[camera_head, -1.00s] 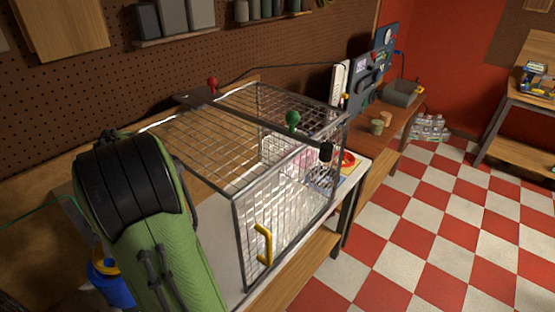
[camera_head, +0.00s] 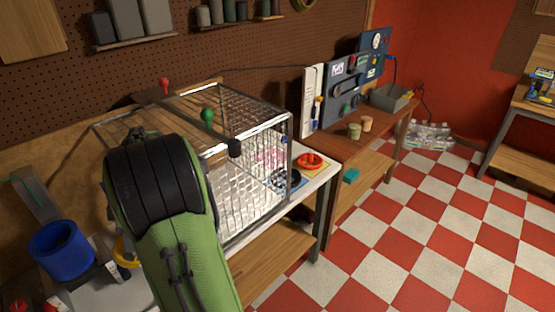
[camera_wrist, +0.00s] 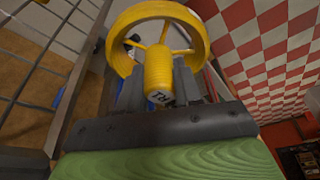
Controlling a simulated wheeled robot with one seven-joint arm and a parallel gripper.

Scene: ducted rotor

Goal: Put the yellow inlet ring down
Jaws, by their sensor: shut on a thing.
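The yellow inlet ring (camera_wrist: 158,66) shows in the wrist view, with a round rim, spokes and a central hub that bears a small dark-lettered label. My gripper (camera_wrist: 162,88) is shut on the hub, with a dark finger on each side of it. The rim stands out beyond the fingertips. In the head view my green and black arm hides my gripper. A yellow piece (camera_head: 124,251) shows at the left edge of that arm, beside the blue tub; I cannot tell whether it is the ring.
A wire mesh cage (camera_head: 262,125) stands on the bench behind my arm. Right of it are a red ring (camera_head: 310,160) on a yellow pad and a dark round part (camera_head: 284,180). A blue tub (camera_head: 60,250) stands at the left. The checkered floor (camera_head: 400,235) at the right is clear.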

